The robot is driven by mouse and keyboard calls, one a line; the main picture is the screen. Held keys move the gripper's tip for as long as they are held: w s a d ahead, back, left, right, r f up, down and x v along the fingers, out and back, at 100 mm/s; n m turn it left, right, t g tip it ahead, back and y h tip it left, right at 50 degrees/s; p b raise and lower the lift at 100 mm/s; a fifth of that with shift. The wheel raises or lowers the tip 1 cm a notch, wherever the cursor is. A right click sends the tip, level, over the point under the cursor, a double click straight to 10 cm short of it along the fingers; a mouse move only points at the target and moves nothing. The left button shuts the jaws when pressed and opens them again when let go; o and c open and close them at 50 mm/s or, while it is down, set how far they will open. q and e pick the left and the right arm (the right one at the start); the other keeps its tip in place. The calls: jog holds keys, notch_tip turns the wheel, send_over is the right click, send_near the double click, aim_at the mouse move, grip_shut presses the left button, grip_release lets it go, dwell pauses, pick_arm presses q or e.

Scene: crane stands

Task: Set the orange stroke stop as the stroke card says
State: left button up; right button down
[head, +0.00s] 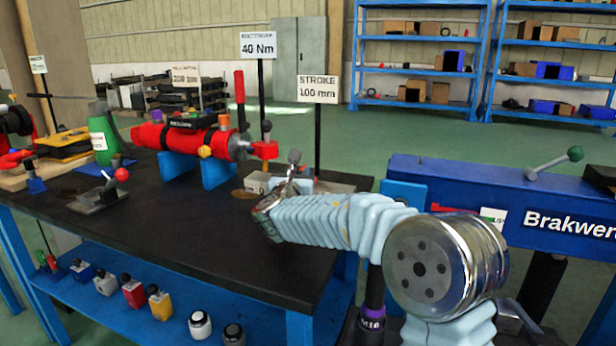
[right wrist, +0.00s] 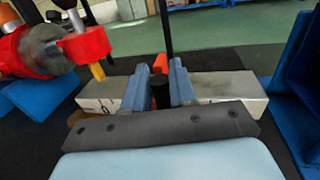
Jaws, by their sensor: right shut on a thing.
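The stroke card (head: 318,90) reads "STROKE 100 mm" and stands on a black post at the back right of the dark table. In the right wrist view a pale metal bar (right wrist: 225,88) lies across the table. The orange stroke stop (right wrist: 160,64) shows at the bar, partly hidden behind a black knob (right wrist: 160,90). My right gripper (right wrist: 160,88) is over the bar, its two blue-grey fingers closed on the stop with the knob between them. In the head view my right gripper (head: 285,182) is small and hides most of the bar and the stop. My left gripper is in neither view.
A red cylinder (head: 185,137) on blue supports stands left of the bar; its red end (right wrist: 85,44) is close by. A "40 Nm" card (head: 258,45) stands behind it. A blue Brakwerk beam (head: 480,195) is at the right. The table's front middle is clear.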

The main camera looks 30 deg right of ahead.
jog(key=c, duration=1.1)
grip_release()
jog(key=b+v, duration=0.2)
jog(key=v, duration=1.2)
jog(key=shift+w, duration=0.15)
jog(key=shift+a, duration=0.1)
